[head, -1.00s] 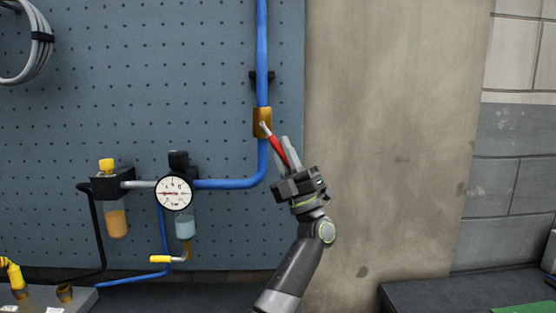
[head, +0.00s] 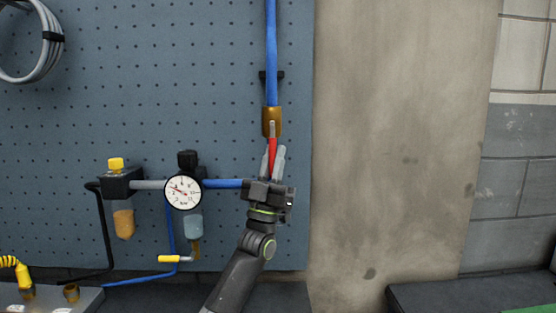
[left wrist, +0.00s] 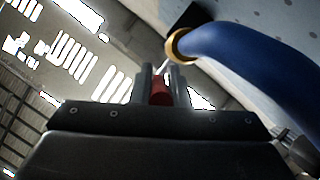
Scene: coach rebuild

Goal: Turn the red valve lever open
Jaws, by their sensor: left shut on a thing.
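The red valve lever (head: 272,149) hangs down from the brass valve (head: 272,121) on the vertical blue pipe (head: 271,50). It points nearly straight down, in line with the pipe. My left gripper (head: 274,158) is shut on the lever from below, one finger on each side. The left wrist view shows the red lever (left wrist: 160,91) between my fingers (left wrist: 161,82), with the brass valve (left wrist: 181,45) beyond. My gripper hides the lever's lower end and the pipe's bend. My right gripper is in neither view.
A round pressure gauge (head: 183,192) and a black-topped regulator (head: 187,160) are left of my gripper. A filter with an amber bowl (head: 124,223) is farther left. A yellow-handled small valve (head: 169,259) sits below. A bare concrete pillar (head: 400,150) stands to the right.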

